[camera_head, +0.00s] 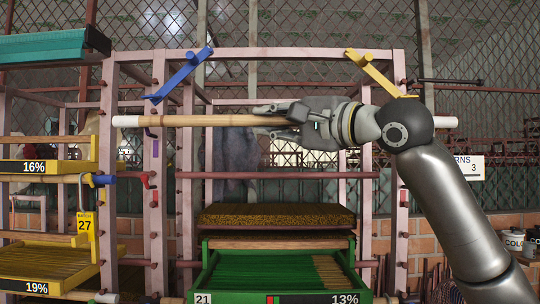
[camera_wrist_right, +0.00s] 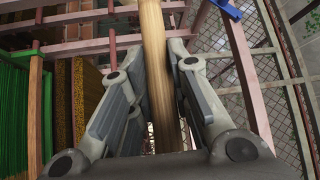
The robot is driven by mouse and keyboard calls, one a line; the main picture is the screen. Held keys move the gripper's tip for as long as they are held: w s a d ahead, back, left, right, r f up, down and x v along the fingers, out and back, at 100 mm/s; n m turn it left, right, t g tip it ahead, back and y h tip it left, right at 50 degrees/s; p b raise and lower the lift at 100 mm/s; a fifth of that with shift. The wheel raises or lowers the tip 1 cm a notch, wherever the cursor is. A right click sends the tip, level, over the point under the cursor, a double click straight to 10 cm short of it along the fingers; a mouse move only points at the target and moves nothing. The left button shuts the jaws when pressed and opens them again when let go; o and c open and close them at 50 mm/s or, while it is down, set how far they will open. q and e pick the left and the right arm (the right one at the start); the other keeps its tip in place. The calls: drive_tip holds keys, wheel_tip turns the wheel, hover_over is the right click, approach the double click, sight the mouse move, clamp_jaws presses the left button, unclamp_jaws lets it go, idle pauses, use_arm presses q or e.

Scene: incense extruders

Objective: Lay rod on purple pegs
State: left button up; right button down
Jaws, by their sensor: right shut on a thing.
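A long wooden rod (camera_head: 205,120) with white ends is held almost level across the front of the pink rack frame. My right gripper (camera_head: 268,120) is shut on the rod near its middle. In the right wrist view the rod (camera_wrist_right: 155,55) runs between the two fingers (camera_wrist_right: 160,100). A small purple peg (camera_head: 155,148) shows on the left post, below the rod and apart from it in the picture. I cannot make out a matching purple peg on the right, where my arm covers part of the post. My left gripper is out of view.
Blue (camera_head: 180,76) and yellow (camera_head: 378,72) holders sit above the rod; a red hook (camera_head: 148,180) is below it. A green tray (camera_head: 275,272) stands low in the rack. Yellow trays (camera_head: 45,265) stand at left. Wire mesh is behind.

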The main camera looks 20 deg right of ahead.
drive_tip(key=s+a+r+b, duration=0.2)
drive_tip(key=s, duration=0.8)
drive_tip(key=s+a+r+b, duration=0.2)
drive_tip(key=s+a, duration=0.1)
drive_tip(key=s, duration=0.7)
drive_tip(key=shift+s+a+r, duration=0.15)
drive_tip(key=shift+a+r, duration=0.05)
drive_tip(key=shift+a, duration=0.05)
idle(0.7)
